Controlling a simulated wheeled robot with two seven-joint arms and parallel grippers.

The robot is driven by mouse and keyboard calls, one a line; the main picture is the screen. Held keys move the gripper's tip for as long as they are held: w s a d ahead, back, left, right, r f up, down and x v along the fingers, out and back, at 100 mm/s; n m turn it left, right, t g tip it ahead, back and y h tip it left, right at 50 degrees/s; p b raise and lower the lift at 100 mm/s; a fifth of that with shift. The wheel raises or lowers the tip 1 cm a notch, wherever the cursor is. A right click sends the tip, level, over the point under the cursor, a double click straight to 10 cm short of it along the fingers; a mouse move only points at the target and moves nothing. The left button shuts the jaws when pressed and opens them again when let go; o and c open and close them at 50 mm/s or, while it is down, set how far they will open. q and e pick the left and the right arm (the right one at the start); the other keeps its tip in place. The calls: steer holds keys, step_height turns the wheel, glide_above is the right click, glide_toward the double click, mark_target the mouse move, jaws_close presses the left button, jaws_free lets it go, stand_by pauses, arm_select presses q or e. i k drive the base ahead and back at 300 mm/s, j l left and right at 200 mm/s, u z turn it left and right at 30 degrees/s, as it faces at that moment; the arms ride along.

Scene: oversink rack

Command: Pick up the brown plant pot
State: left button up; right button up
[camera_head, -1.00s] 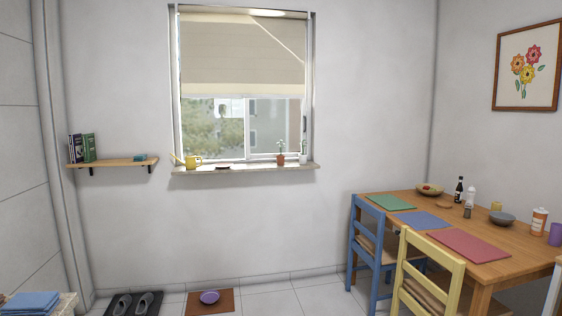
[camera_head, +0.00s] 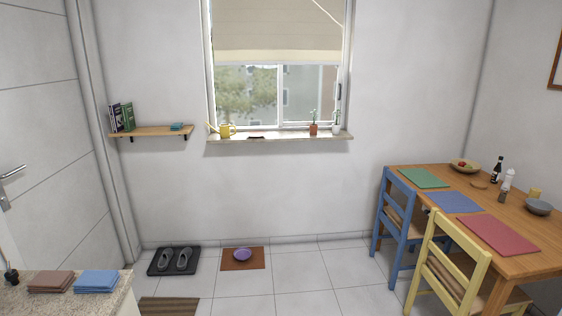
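A small reddish-brown plant pot (camera_head: 313,129) with a green plant stands upright on the window sill (camera_head: 280,138), toward its right end. A white pot (camera_head: 336,128) with a plant stands just to its right. A yellow watering can (camera_head: 226,131) sits near the left end of the sill. A small dark item (camera_head: 256,137) lies on the sill between the can and the pots. Neither of my grippers shows in the head view.
A dining table (camera_head: 545,225) with blue (camera_head: 403,190) and yellow (camera_head: 445,240) chairs stands at right. A wall shelf (camera_head: 155,131) is left of the window. Shoes on a mat (camera_head: 160,262) and a purple bowl (camera_head: 242,254) lie below. A counter (camera_head: 115,305) is front left.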

mark_target(314, 128)
steer(key=i, duration=2.9)
